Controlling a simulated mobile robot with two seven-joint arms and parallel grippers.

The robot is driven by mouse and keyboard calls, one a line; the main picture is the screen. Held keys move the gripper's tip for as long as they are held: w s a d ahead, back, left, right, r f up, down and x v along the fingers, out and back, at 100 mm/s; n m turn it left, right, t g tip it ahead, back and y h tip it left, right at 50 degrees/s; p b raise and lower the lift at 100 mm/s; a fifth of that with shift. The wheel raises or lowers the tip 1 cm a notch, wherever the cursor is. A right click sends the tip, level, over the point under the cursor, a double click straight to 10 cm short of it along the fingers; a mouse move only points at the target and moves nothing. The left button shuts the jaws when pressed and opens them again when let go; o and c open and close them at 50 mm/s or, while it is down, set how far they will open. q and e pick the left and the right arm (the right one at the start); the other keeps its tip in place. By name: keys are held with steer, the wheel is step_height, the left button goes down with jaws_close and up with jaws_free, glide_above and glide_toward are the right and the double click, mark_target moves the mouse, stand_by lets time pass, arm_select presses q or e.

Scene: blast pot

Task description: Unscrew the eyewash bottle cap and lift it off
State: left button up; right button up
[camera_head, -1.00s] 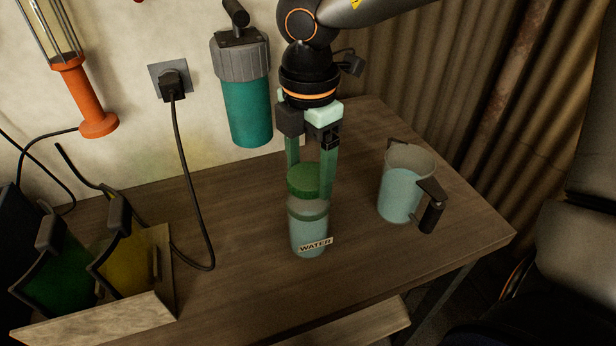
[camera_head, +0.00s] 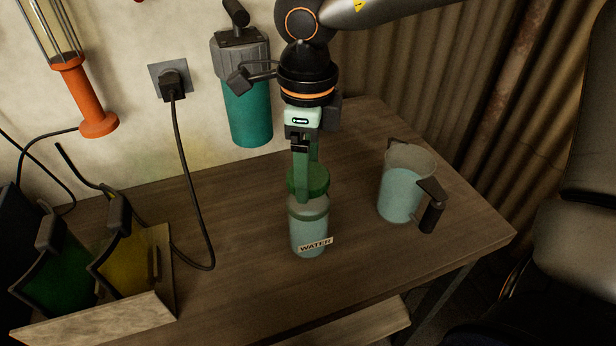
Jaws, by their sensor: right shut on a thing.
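The eyewash bottle (camera_head: 310,232) stands upright on the wooden table, a clear bluish bottle with a WATER label low on its front. Its green cap (camera_head: 313,186) sits at the bottle's top; I cannot tell whether it is still threaded on. My right gripper (camera_head: 307,180) points straight down from above and is shut on the cap. One finger lies in front of the cap and the other is mostly hidden behind it. My left gripper is not in view.
A clear jug (camera_head: 402,190) with a dark handle stands right of the bottle. A wooden holder (camera_head: 130,318) with green and yellow items is at the left. A black cable (camera_head: 186,180) hangs onto the table. A teal canister (camera_head: 247,112) is on the wall.

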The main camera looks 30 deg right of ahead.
steer(key=n, duration=0.3)
steer(key=shift+s+f, duration=0.15)
steer(key=shift+f, duration=0.1)
steer(key=shift+r, duration=0.1)
steer(key=shift+r, duration=0.2)
steer(key=shift+r, duration=0.35)
steer(key=shift+r+p, duration=0.25)
steer(key=shift+p, duration=0.1)
steer(key=shift+r, duration=0.1)
